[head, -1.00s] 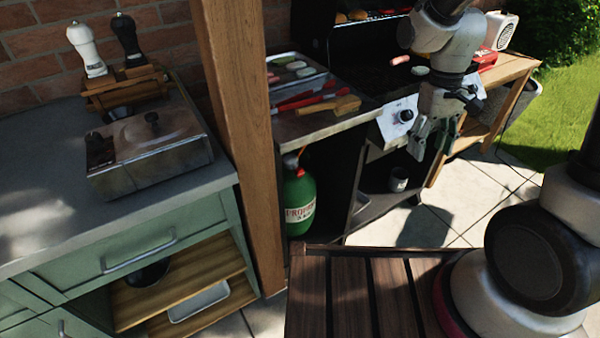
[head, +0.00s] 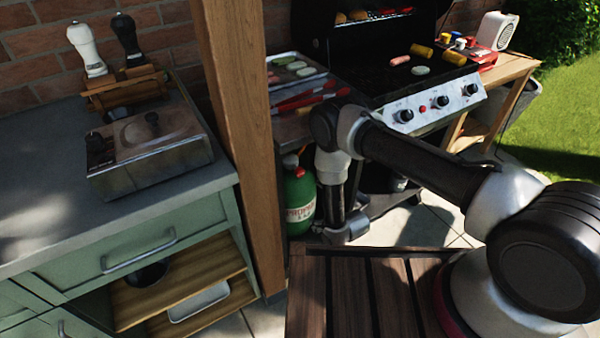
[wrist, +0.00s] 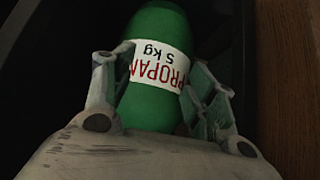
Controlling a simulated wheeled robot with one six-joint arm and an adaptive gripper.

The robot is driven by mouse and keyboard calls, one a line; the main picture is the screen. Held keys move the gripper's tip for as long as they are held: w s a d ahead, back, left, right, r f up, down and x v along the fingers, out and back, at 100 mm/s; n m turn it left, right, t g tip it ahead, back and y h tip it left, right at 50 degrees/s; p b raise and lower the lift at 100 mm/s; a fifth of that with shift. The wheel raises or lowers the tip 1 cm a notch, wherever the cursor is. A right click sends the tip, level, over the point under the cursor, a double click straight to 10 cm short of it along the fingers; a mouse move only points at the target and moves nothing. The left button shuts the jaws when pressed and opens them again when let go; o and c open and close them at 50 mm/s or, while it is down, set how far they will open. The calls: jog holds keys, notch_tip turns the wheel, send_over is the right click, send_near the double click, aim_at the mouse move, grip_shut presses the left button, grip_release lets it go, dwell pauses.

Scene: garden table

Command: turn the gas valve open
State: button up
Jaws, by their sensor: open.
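The green propane bottle (head: 299,198) stands in the shaded space under the grill's left side. A red fitting (head: 290,161) shows at its top; I cannot make out the valve's handle or its position. In the wrist view the bottle (wrist: 153,113) with its white label lies between and beyond the fingers. My gripper (wrist: 156,78) is open, with one finger on each side of the bottle in the picture; I cannot tell if they touch it. No valve is seen in the wrist view. In the head view my wrist is just right of the bottle, and the fingers cannot be made out.
A wooden post (head: 240,140) rises left of the bottle. The grill (head: 430,108) with several knobs stands above and to the right. A slatted wooden table (head: 345,300) is in front. A green cabinet (head: 120,245) with drawers is at the left. A dark panel edges the wrist view.

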jog(key=w+a+r+t+y, duration=0.3)
jog(key=w+a+r+t, duration=0.1)
jog(key=w+r, duration=0.15)
jog(key=t+y, duration=0.2)
jog(key=t, duration=0.2)
send_near(301, 173)
jog(key=x, duration=1)
jog(key=shift+w+a, duration=0.2)
jog(key=shift+w, duration=0.2)
jog(key=c, duration=1)
